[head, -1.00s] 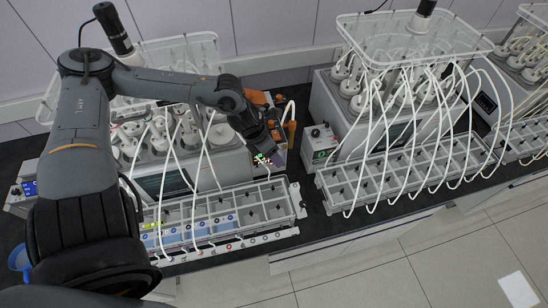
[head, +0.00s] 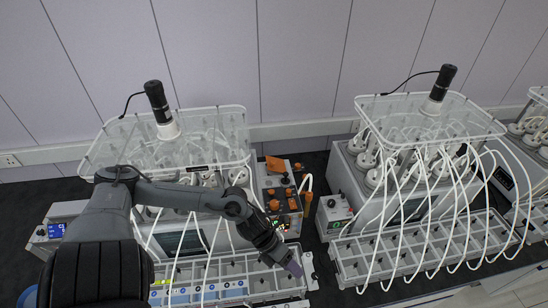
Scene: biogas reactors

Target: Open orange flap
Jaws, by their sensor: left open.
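A flat orange piece, likely the orange flap (head: 275,164), shows at the back of a narrow dark control unit (head: 270,184) beside the left reactor. It looks tilted, but I cannot tell whether it is open or closed. Several orange knobs sit on the unit in front of it. My left gripper (head: 293,268) points down to the right, over the right end of the front tray. It is open, apart from the orange piece and nearer to me. Nothing shows between its small, dark fingers. My right gripper is not in view.
The left reactor (head: 160,152) has a clear top plate and a black motor. A grey compartment tray (head: 262,284) lies in front. A white box (head: 334,212) and a second reactor (head: 430,118) with many white tubes stand to the right.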

